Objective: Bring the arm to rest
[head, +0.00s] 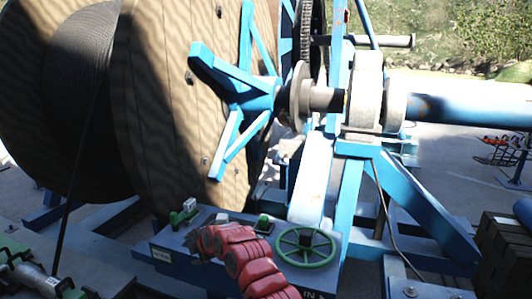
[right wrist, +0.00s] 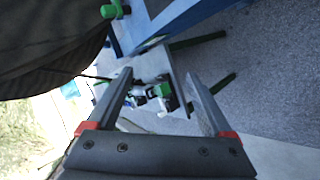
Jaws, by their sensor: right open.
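My right gripper (right wrist: 158,74) shows in the right wrist view, with two dark fingers and red pieces at their bases. It is open, the fingers are well apart, and I see nothing held between them. Beyond the fingers, a small green and white fitting (right wrist: 160,90) shows in the gap, apparently below or behind the fingertips.
A large cable reel (head: 165,110) fills the left of the head view, beside a blue hub frame (head: 258,100). A control panel with a green handwheel (head: 307,247) and small switches (head: 185,212) stands in front. Dark stacked blocks (head: 503,245) lie at right.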

